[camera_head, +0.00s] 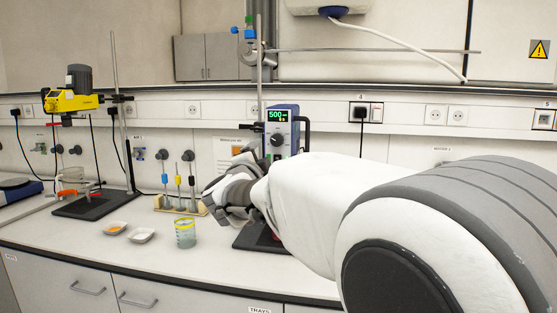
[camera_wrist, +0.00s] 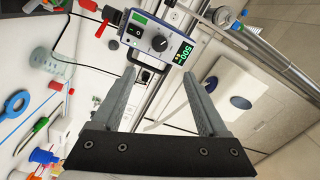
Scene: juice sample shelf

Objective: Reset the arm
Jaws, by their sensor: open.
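My white arm (camera_head: 325,200) with its grey shoulder reaches in from the right over the bench in the head view. My gripper (camera_wrist: 158,74) shows two grey fingers spread apart in the wrist view, with nothing between them. In the head view the gripper end is dark and partly hidden by my own wrist, in front of the blue stirrer unit (camera_head: 282,130). That unit's green display reads 500, and it shows tilted between and beyond the fingertips in the wrist view (camera_wrist: 150,38). I cannot tell how far the fingers are from it.
A glass beaker (camera_head: 186,234) stands near the bench front, beside two small dishes (camera_head: 141,235) (camera_head: 115,228). A yellow stirrer (camera_head: 72,100) is at left. A horizontal rod (camera_head: 370,50) crosses above. Open bench (camera_head: 60,232) lies at front left.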

